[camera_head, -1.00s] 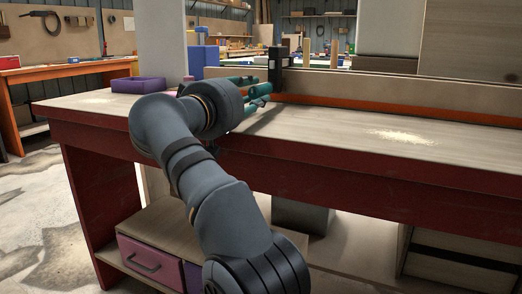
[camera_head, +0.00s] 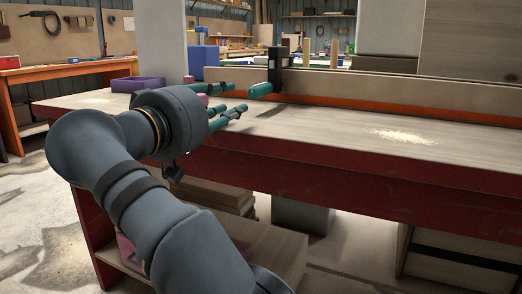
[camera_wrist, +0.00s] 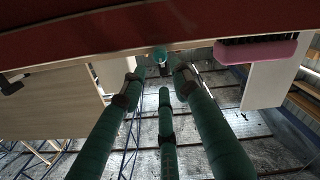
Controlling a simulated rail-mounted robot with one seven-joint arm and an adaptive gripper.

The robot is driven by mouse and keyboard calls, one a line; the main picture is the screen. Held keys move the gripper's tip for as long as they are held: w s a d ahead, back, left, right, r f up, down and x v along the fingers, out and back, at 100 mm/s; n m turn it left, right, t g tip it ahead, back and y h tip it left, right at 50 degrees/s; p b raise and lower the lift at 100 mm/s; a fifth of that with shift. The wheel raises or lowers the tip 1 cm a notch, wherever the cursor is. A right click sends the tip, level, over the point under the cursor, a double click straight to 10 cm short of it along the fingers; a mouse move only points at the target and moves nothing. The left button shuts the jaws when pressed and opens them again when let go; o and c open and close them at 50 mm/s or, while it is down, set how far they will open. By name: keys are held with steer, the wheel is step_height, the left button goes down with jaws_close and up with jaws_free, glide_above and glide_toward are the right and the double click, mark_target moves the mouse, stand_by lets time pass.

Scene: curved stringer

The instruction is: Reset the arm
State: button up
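My gripper (camera_head: 238,100) is above the front left part of the workbench (camera_head: 330,140), with its teal fingers pointing right and towards the back. In the wrist view its fingers (camera_wrist: 160,85) are spread apart with nothing between them. A clamp-like tool with a black upright bar (camera_head: 278,68) and a teal handle (camera_head: 261,90) stands at the long board on the bench. There is a visible gap between the fingertips and the handle. In the wrist view a teal round end (camera_wrist: 160,55) shows beyond the fingertips.
A purple tray (camera_head: 138,84) and a blue block (camera_head: 204,57) are at the bench's left back. A pink-backed brush (camera_wrist: 257,52) shows in the wrist view. A long board (camera_head: 400,92) with an orange strip runs along the bench. The bench's right part is clear except for sawdust (camera_head: 400,136).

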mark_target(252, 93)
steer(key=x, duration=1)
steer(key=shift+w+d, duration=0.15)
steer(key=shift+d, duration=0.05)
steer(key=shift+w+r+n+p, duration=0.15)
steer(key=shift+r+n+p, duration=0.1)
steer(key=shift+n+p, duration=0.5)
steer(key=n+p, duration=0.1)
steer(key=n, duration=0.2)
steer(key=shift+r+n+p, duration=0.15)
steer(key=shift+n+p, duration=0.2)
steer(key=n+p, duration=0.4)
steer(key=n, duration=0.2)
steer(key=shift+r, duration=0.1)
steer(key=n+p, duration=0.4)
steer(key=n, duration=0.2)
steer(key=n+p, duration=0.3)
steer(key=n, duration=0.1)
steer(key=shift+f+n+p, duration=0.4)
steer(key=shift+n+p, duration=0.05)
steer(key=shift+n, duration=0.75)
